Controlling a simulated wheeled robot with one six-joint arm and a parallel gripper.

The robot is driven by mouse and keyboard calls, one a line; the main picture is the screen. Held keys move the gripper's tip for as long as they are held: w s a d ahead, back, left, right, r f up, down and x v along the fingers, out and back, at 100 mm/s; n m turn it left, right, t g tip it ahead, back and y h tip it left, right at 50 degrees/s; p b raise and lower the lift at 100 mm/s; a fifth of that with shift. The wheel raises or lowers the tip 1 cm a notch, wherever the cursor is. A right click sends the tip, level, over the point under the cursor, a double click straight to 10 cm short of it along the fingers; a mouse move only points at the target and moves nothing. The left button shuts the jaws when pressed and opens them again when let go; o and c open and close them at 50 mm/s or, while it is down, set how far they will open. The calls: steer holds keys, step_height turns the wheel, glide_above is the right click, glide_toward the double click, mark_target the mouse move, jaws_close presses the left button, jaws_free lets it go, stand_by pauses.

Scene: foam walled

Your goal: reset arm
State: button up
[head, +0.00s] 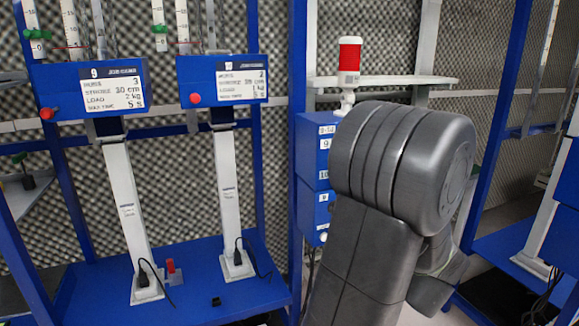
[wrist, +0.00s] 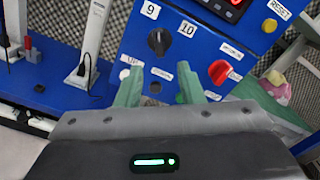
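My gripper (wrist: 160,86) shows in the wrist view as two green fingers set apart, with nothing seen between them. The fingers point at the lower part of a blue control panel (wrist: 130,50); I cannot tell whether they touch it. In the head view my grey arm fills the right middle and hides the gripper. The panel also shows there as a blue box (head: 307,150), partly hidden behind the arm. It carries a black knob (wrist: 159,41), a red knob (wrist: 218,71) and a yellow button (wrist: 269,25) beside the label RESET.
Two white columns (head: 128,215) (head: 229,195) stand on a blue base (head: 190,285) at left, under blue sign boxes (head: 95,90) (head: 222,82). A red-and-white beacon (head: 349,60) stands above the panel, by a pale shelf (head: 425,81). Blue frames (head: 495,110) stand at right.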

steer(key=x, duration=0.9)
steer(key=shift+w, duration=0.15)
